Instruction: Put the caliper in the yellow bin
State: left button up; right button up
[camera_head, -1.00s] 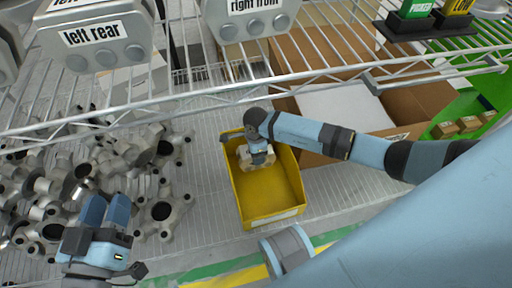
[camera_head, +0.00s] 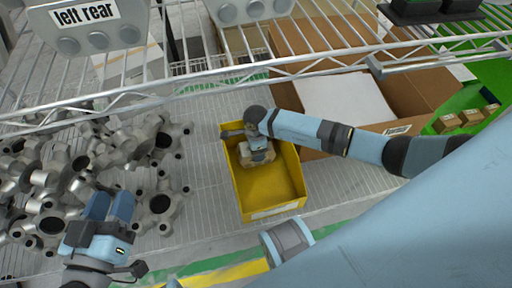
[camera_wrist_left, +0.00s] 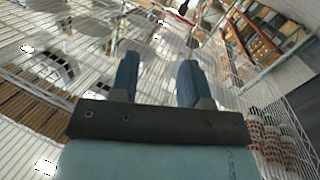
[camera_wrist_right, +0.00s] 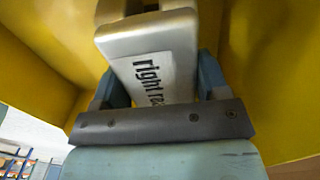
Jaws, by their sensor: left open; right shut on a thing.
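The yellow bin (camera_head: 268,211) stands on the wire shelf in the middle of the head view. My right gripper (camera_head: 254,142) reaches into its far left part and is shut on the caliper (camera_head: 257,157). The right wrist view shows the caliper (camera_wrist_right: 155,58) as a silver block with the partly covered black label "right rea", between the fingers (camera_wrist_right: 157,88). Yellow bin walls (camera_wrist_right: 265,75) surround it there. I cannot tell whether the caliper touches the bin floor. My left gripper (camera_head: 109,206) is open and empty at lower left; its parted fingers also show in the left wrist view (camera_wrist_left: 158,78).
Several silver cast parts (camera_head: 50,190) lie heaped left of the bin. A cardboard box (camera_head: 410,105) stands behind and right of it. A wire rack edge (camera_head: 200,84) with a "left rear" caliper (camera_head: 85,28) crosses above. Bare shelf (camera_head: 207,165) lies left of the bin.

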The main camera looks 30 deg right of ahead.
jog(key=o, duration=1.7)
pick_arm(q)
jog(key=shift+r, duration=0.15)
pick_arm(e)
jog(key=shift+r, duration=0.1)
jog(key=shift+r+p, duration=0.35)
jog(key=shift+r, duration=0.05)
pick_arm(q)
notch_tip(320, 180, up, 7)
jog(key=t+p, duration=0.3)
jog(key=p, duration=0.1)
jog(key=shift+a+n, duration=0.35)
jog(key=shift+n, duration=0.05)
pick_arm(e)
notch_tip(320, 180, up, 12)
jog(key=shift+r, duration=0.1)
pick_arm(q)
jog(key=shift+s, duration=0.1)
